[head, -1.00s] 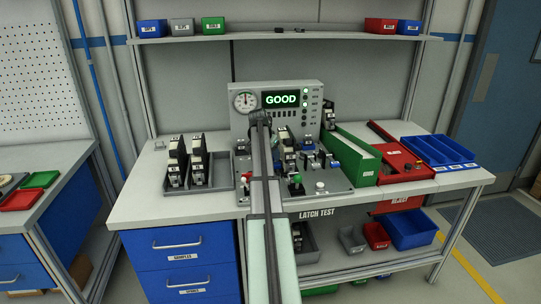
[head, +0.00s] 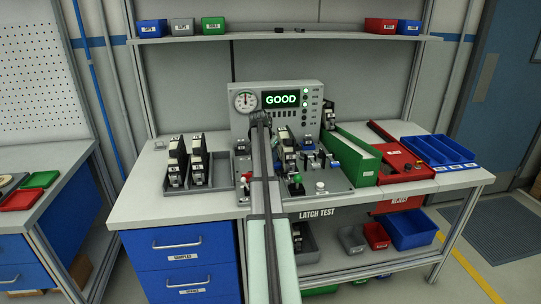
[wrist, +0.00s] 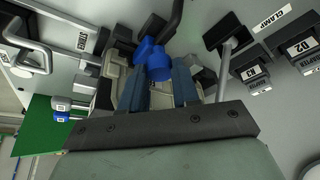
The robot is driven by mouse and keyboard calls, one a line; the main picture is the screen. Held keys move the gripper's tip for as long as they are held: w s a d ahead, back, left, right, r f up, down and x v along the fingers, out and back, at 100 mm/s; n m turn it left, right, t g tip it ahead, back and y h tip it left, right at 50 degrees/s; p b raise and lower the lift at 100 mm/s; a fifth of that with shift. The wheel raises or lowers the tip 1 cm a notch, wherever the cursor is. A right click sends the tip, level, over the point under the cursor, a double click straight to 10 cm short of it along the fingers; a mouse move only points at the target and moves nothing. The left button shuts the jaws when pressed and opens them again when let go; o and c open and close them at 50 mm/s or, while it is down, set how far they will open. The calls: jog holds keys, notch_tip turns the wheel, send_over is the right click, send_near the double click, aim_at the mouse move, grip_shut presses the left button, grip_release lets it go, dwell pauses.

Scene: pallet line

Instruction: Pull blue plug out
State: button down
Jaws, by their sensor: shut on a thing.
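In the wrist view, the blue plug (wrist: 156,62) sits between the two fingertips of my gripper (wrist: 159,76). The gripper is shut on it. A dark curved part shows just beyond the plug. I cannot tell whether the plug is still seated, because the fingers and mount hide its lower end. In the head view my arm crosses the test fixture (head: 334,184) and hides the gripper and the plug's grip.
The tester display (head: 281,99) reads GOOD. A tray (head: 214,187) with dark units stands left. A green bin (head: 352,155), a red reject box (head: 398,164) and blue trays (head: 438,151) stand right. The clamp label (wrist: 271,19) shows near the gripper. Bare bench lies at front left.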

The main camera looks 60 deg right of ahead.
jog(key=shift+w+a, duration=1.1)
jog(key=c, duration=0.8)
grip_release()
jog(key=shift+r, duration=0.1)
jog(key=v, duration=1.3)
jog(key=shift+r, duration=0.3)
